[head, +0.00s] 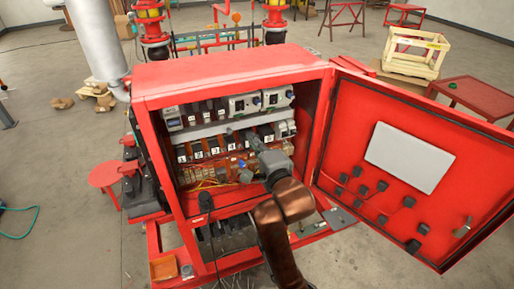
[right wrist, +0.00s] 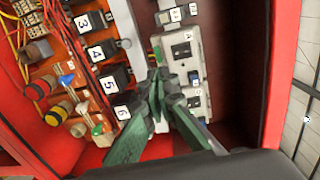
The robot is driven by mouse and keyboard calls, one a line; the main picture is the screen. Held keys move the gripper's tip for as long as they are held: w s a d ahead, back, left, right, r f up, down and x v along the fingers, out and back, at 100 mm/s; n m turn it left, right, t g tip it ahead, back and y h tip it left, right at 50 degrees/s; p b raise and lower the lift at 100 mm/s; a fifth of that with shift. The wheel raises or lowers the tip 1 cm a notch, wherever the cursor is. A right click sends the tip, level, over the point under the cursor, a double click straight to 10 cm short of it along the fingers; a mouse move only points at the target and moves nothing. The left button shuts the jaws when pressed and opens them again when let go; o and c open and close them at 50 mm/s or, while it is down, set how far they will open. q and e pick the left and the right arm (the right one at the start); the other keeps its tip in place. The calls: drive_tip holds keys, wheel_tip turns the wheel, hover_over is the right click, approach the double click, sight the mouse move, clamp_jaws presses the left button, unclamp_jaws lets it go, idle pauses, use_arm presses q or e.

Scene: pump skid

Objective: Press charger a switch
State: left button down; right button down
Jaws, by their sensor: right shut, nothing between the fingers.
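The open red cabinet (head: 235,75) holds rows of electrical parts. Two pale modules with dark faces, one at the left (head: 245,104) and one at the right (head: 278,97), sit at the right of its top row. I cannot tell which part is the charger a switch. My right gripper (head: 254,142) is shut and empty inside the cabinet, in front of the numbered row. In the right wrist view its dark green fingers (right wrist: 158,84) point between the numbered black blocks (right wrist: 101,51) and a white module (right wrist: 182,50). Contact is unclear. My left gripper is not in view.
The red cabinet door (head: 341,125) stands open at the right, with a pale plate (head: 409,158) and several black fittings. Wires (head: 208,184) and small coloured parts line the lower rows.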

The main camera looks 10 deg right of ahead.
drive_tip(key=v, duration=0.2)
drive_tip(key=shift+s+d+f, duration=0.1)
drive_tip(key=shift+s+f, duration=0.05)
drive_tip(key=shift+s, duration=0.2)
drive_tip(key=shift+s, duration=0.1)
